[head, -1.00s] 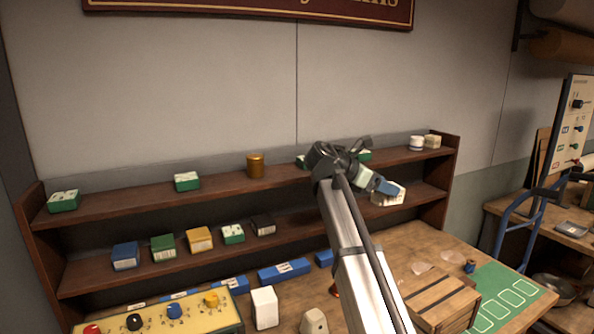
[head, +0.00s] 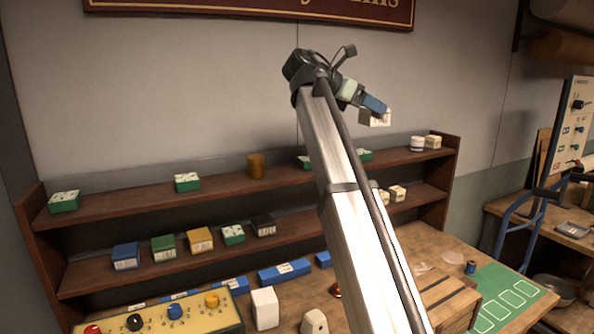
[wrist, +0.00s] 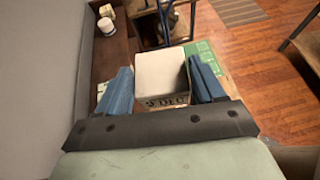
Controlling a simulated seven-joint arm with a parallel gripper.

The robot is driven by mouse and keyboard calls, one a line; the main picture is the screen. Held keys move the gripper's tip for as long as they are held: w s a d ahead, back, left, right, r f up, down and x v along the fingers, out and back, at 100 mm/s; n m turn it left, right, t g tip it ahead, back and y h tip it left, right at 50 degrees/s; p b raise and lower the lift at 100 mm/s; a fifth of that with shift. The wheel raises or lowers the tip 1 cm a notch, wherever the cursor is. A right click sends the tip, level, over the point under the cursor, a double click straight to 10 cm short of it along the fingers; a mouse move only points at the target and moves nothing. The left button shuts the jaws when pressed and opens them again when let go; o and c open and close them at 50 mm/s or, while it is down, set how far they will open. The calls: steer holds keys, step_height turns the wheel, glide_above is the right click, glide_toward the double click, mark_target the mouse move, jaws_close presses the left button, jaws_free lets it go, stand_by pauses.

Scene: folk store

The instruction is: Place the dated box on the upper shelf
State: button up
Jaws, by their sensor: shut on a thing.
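My gripper (head: 372,107) is shut on a small white box (head: 377,120), held in the air above the right part of the upper shelf (head: 220,182). In the wrist view the white box (wrist: 160,70) sits between the blue fingers, with dark printed marks on its near face; I cannot read them surely. The upper shelf holds green boxes (head: 187,182), a brown-gold tin (head: 255,166), a white jar (head: 417,143) and a cream box (head: 433,141) at its right end. My arm hides part of both shelves.
The lower shelf holds a blue box (head: 125,256), a yellow box (head: 199,240), a dark box (head: 264,225) and small cream boxes (head: 397,193). The bench below has a wooden crate (head: 447,299) and a green mat (head: 503,296). The upper shelf has bare stretches between its things.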

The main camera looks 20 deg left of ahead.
steer(key=s+a+n+t+y, duration=0.15)
steer(key=s+a, duration=0.25)
steer(key=a, duration=0.7)
steer(key=s+a+n+t+y, duration=0.15)
steer(key=s+a, duration=0.25)
steer(key=a, duration=0.7)
steer(key=s+a+n+t+y, duration=0.1)
steer(key=s+a+n+y, duration=0.2)
steer(key=a, duration=0.8)
steer(key=s+a+n+t+y, duration=0.1)
steer(key=s+a+n+y, duration=0.35)
steer(key=s+a, duration=1.9)
steer(key=shift+h, duration=0.25)
steer(key=f, duration=0.2)
steer(key=d+f, duration=0.1)
steer(key=f, duration=0.2)
steer(key=shift+f, duration=0.1)
steer(key=shift+f, duration=5)
